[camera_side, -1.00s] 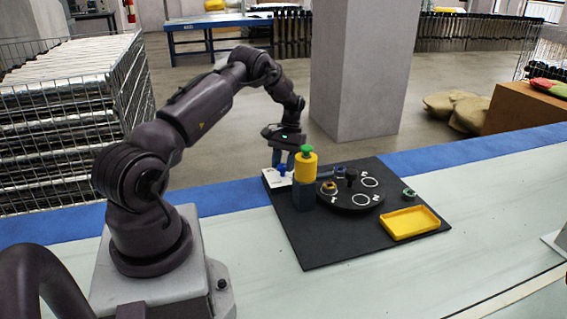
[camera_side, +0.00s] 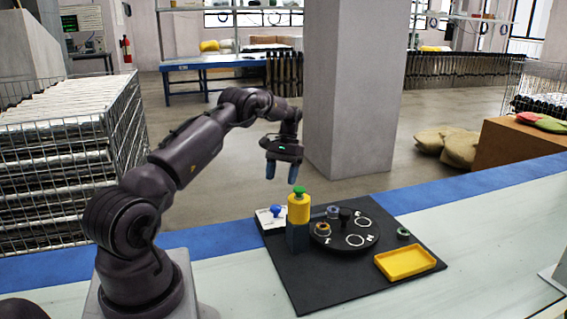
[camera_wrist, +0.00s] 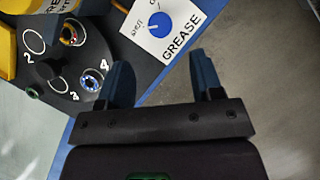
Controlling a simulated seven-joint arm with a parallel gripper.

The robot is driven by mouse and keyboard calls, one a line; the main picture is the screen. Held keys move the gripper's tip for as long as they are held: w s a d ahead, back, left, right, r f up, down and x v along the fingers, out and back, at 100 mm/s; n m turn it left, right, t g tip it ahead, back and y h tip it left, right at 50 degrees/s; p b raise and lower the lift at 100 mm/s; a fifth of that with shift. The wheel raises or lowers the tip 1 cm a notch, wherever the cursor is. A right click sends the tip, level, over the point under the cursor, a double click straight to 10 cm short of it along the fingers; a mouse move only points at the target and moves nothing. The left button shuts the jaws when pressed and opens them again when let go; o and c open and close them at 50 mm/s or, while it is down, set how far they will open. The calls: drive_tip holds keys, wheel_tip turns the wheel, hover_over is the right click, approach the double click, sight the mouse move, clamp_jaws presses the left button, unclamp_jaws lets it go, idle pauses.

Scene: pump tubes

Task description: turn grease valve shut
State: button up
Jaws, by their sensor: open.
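The grease valve is a round blue knob (camera_side: 276,211) on a white plate at the back left of the black mat (camera_side: 335,288). In the wrist view the knob (camera_wrist: 163,22) has a small pale mark, and the plate (camera_wrist: 172,56) reads GREASE. Smaller lettering beside the knob is hard to read, so I cannot tell the knob's setting for sure. My gripper (camera_side: 282,173) is above the knob, apart from it, with fingers pointing down. In the wrist view my gripper (camera_wrist: 163,76) shows two blue fingers spread apart with nothing between them.
A yellow cylinder with a green top (camera_side: 299,207) stands on a dark block close to the valve. A black turntable (camera_side: 344,252) with numbered rings, a yellow tray (camera_side: 405,262) and a small green ring (camera_side: 403,233) lie to the right.

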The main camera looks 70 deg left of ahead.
drive_tip(key=shift+v, duration=2.2)
drive_tip(key=s+d+r+m+t+y, duration=0.2)
drive_tip(key=d+r, duration=0.4)
drive_tip(key=d, duration=0.5)
drive_tip(key=s+d+r+m+t+y, duration=0.1)
drive_tip(key=s+d+r+m, duration=0.1)
drive_tip(key=d+r, duration=0.6)
drive_tip(key=s+d+r+m+t, duration=0.2)
drive_tip(key=s+d, duration=0.4)
drive_tip(key=d, duration=0.3)
drive_tip(key=s+d+r+m+t, duration=0.2)
drive_tip(key=s+d, duration=0.4)
drive_tip(key=d, duration=0.4)
drive_tip(key=shift+s+m+t, duration=0.35)
drive_tip(key=shift+m+t, duration=0.25)
drive_tip(key=shift+t, duration=0.2)
